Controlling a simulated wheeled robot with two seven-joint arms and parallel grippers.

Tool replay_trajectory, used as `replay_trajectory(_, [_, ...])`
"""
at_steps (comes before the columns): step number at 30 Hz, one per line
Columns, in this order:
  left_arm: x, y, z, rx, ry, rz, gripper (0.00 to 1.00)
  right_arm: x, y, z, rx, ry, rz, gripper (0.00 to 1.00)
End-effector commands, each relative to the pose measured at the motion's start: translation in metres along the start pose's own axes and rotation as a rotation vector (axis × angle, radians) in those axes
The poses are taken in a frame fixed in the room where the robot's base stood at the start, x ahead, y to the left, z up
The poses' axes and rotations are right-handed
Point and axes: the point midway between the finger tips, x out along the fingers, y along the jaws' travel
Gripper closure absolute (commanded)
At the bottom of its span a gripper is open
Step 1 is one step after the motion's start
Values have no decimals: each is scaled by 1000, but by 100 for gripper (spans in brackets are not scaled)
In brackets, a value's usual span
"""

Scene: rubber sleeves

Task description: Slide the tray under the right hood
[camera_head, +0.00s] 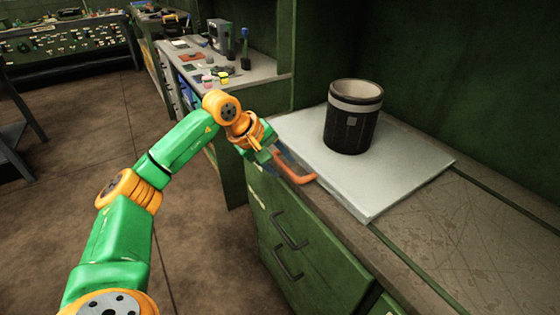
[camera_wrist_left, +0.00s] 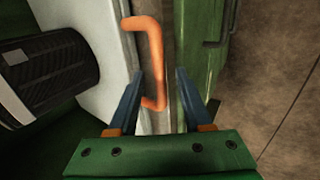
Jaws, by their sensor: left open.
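The tray is a flat, light grey plate (camera_head: 400,178) on the worn counter, with an orange handle (camera_head: 296,168) on its near left edge. A black cylinder with a pale band (camera_head: 350,130) stands upright on it. My left gripper (camera_head: 280,160) is open at the handle. In the left wrist view its two blue fingers (camera_wrist_left: 157,90) lie on either side of the lower part of the orange handle (camera_wrist_left: 150,45); I cannot tell whether they touch it. The tray edge (camera_wrist_left: 108,50) and cylinder (camera_wrist_left: 45,75) show there too. I cannot clearly pick out the right hood. My right gripper is out of view.
Green drawers with dark handles (camera_head: 288,265) are below the counter. Green panels (camera_head: 460,70) rise behind the tray. The counter right of the tray (camera_head: 480,230) is bare. A bench (camera_head: 235,85) with small tools stands farther back.

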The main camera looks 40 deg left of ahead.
Motion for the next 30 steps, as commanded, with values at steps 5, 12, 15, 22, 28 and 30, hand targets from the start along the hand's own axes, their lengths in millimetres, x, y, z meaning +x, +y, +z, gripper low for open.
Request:
replay_trajectory(5, [0,0,0,-1,0,1,59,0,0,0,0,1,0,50])
replay_trajectory(12, [0,0,0,-1,-1,1,100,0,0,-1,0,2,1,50])
replay_trajectory(15, [0,0,0,-1,-1,0,100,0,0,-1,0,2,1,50])
replay_trajectory(22, [0,0,0,-1,-1,0,100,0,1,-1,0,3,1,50])
replay_trajectory(28, [0,0,0,-2,-2,0,100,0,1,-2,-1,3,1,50])
replay_trajectory(30, [0,0,0,-1,-2,0,100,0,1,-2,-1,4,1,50])
